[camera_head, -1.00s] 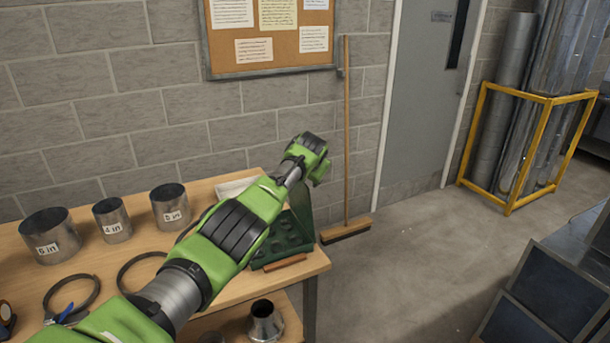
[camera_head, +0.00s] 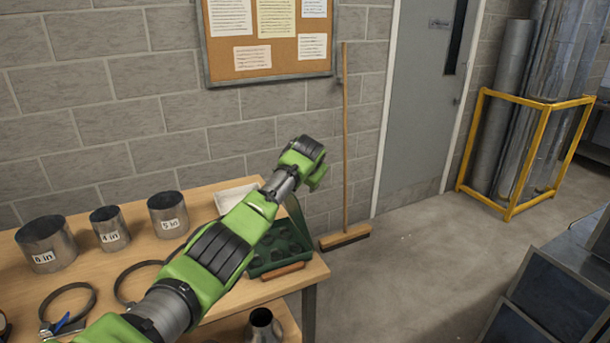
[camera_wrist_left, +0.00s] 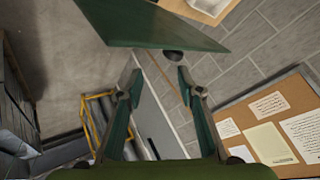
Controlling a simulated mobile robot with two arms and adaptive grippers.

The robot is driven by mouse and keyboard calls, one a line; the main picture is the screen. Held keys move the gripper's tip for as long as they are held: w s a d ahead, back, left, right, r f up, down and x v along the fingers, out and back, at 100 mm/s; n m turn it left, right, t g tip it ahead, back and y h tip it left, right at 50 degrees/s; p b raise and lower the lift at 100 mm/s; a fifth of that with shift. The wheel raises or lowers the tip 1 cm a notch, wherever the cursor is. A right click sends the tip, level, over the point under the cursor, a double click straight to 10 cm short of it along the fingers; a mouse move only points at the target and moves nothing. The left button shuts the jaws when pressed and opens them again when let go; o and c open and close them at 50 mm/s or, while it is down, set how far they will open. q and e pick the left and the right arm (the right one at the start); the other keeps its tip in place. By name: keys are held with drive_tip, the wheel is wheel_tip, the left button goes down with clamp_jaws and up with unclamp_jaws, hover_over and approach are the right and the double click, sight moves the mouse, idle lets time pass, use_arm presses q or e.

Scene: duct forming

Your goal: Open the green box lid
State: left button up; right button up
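The green box (camera_head: 268,262) stands at the right end of the wooden table, with dark round hollows showing inside and an orange-brown handle (camera_head: 283,271) at its front. Its lid (camera_head: 297,222) stands raised at the box's right side, partly hidden by my left arm. In the left wrist view the lid (camera_wrist_left: 150,24) is a flat dark green panel just beyond the fingertips. My left gripper (camera_wrist_left: 158,80) has its fingers spread, with nothing between them; I cannot tell if it touches the lid. My right gripper is not in view.
Labelled metal cylinders (camera_head: 110,228) and ring clamps (camera_head: 68,302) lie on the table (camera_head: 105,278) at left. A white tray (camera_head: 233,196) sits behind my arm. A broom (camera_head: 346,140) leans on the wall; a yellow rack (camera_head: 545,125) holds ducts.

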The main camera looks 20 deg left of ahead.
use_arm(q)
drive_tip(key=v, duration=0.9)
drive_tip(key=shift+s, duration=0.35)
drive_tip(key=shift+d, duration=0.1)
